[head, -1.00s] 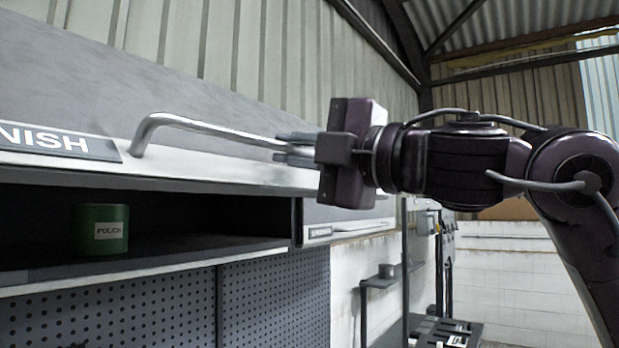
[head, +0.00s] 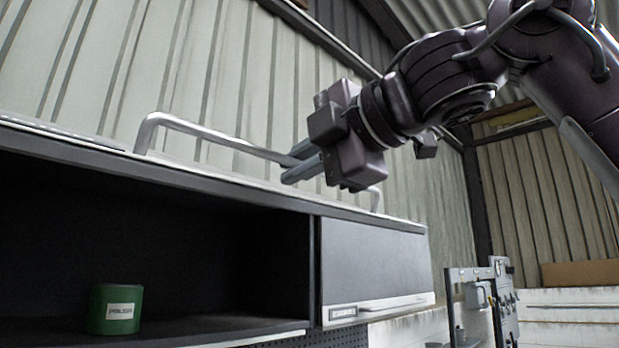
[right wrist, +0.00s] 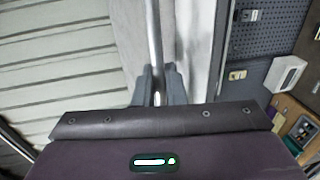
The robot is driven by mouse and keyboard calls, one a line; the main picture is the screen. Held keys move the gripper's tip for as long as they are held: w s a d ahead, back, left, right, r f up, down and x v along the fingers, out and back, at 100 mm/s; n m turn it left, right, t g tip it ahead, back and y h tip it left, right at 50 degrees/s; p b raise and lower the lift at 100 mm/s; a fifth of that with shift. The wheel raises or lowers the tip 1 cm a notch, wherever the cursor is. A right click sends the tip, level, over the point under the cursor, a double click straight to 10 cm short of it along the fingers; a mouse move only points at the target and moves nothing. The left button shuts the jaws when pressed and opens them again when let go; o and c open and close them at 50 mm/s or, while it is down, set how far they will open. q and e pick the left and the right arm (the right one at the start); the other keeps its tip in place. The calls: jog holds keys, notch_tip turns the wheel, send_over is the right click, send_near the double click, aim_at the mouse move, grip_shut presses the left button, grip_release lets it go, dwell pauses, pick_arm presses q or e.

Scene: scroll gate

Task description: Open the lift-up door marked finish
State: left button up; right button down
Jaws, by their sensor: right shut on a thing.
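The lift-up door (head: 95,148) is raised and shows nearly edge-on in the head view, above the open dark compartment. Its FINISH label cannot be read now. A bent metal bar handle (head: 215,138) runs along the door. My right gripper (head: 293,168) is shut on this handle, right of its middle. In the right wrist view the handle (right wrist: 153,40) runs down between the fingers (right wrist: 158,88). My left gripper is not in view.
A green tin (head: 116,309) with a label stands inside the open compartment. To the right is a neighbouring closed grey door (head: 372,268) with its own handle. A tool rack (head: 480,300) stands farther right.

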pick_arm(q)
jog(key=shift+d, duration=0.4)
pick_arm(e)
jog(key=shift+s+r, duration=0.1)
jog(key=shift+r, duration=0.45)
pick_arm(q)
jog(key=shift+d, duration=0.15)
pick_arm(e)
jog(key=shift+r, duration=0.1)
jog(key=c, duration=1.6)
grip_release()
jog(key=shift+s+d, duration=0.15)
jog(key=shift+d, duration=0.15)
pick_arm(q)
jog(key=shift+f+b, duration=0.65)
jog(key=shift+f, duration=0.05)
pick_arm(e)
jog(key=v, duration=0.6)
jog(key=shift+s+d+r, duration=0.2)
jog(key=shift+s+r, duration=0.1)
jog(key=shift+s+d, duration=0.15)
